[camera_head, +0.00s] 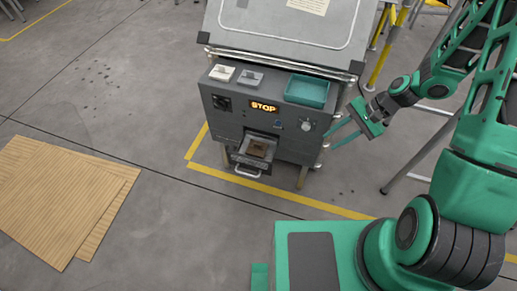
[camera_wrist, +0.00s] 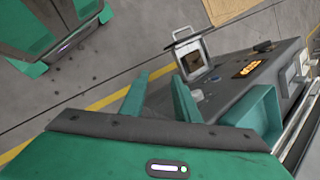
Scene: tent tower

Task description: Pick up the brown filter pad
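The brown filter pad (camera_head: 257,149) is a small dark brown piece in the pulled-out drawer (camera_head: 247,165) low on the front of the grey machine. In the wrist view the drawer (camera_wrist: 179,43) shows beyond my fingers, with a pale frame and a darker middle; the pad is hard to make out there. My gripper (camera_head: 331,137) is at the right side of the machine, apart from the drawer. In the wrist view my gripper (camera_wrist: 160,82) has its two green fingers spread, with nothing between them.
The machine (camera_head: 220,118) has a lit STOP display (camera_head: 264,106), a knob and a raised lid. On its top ledge are a white block (camera_head: 222,73), a grey block (camera_head: 250,78) and a teal tray (camera_head: 307,90). Cardboard sheets (camera_head: 60,195) lie on the floor left. Yellow rails stand behind right.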

